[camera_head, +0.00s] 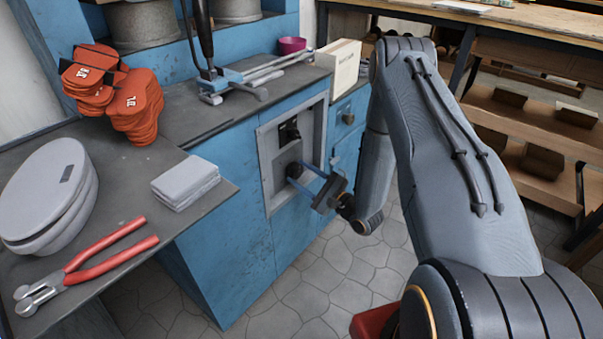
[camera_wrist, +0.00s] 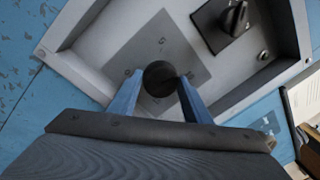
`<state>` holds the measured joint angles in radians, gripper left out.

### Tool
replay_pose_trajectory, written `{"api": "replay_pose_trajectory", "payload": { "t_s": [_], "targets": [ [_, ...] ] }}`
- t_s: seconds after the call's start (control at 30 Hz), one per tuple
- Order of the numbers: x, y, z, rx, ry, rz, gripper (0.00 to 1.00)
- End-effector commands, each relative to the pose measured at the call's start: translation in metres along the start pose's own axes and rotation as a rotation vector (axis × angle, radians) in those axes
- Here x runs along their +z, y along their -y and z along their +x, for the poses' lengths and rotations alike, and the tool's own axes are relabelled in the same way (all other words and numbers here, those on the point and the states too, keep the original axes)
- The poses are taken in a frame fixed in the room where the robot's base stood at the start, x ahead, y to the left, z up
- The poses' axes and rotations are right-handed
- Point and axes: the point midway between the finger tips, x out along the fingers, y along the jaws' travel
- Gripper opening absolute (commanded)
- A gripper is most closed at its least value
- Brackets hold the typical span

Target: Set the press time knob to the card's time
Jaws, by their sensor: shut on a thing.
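A recessed grey control panel (camera_head: 267,160) is set in the front of the blue press cabinet. My gripper (camera_head: 297,174) reaches it with two blue fingers and is shut on the lower, round black knob (camera_wrist: 160,72). A second black knob (camera_wrist: 234,17), with a pointer shape, sits on a dark square plate. A cream upright card or box (camera_head: 344,66) stands on the counter; its print is unreadable.
The panel's raised frame (camera_wrist: 76,30) surrounds the knobs. The grey counter (camera_head: 110,225) at left holds orange sandal pieces (camera_head: 137,105), red-handled pliers (camera_head: 105,249), grey soles (camera_head: 45,190) and folded cloths (camera_head: 186,182). Shelves (camera_head: 530,110) stand at right.

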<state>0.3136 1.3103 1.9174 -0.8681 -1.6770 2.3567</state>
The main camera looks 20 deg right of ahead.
Motion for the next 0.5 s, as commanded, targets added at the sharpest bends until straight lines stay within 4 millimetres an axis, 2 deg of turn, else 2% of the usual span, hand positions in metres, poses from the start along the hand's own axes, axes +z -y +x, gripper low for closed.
{"api": "replay_pose_trajectory", "payload": {
  "t_s": [0.5],
  "targets": [
    [0.0006, 0.0021, 0.0002, 0.003, -0.041, 0.417, 0.22]
  ]
}}
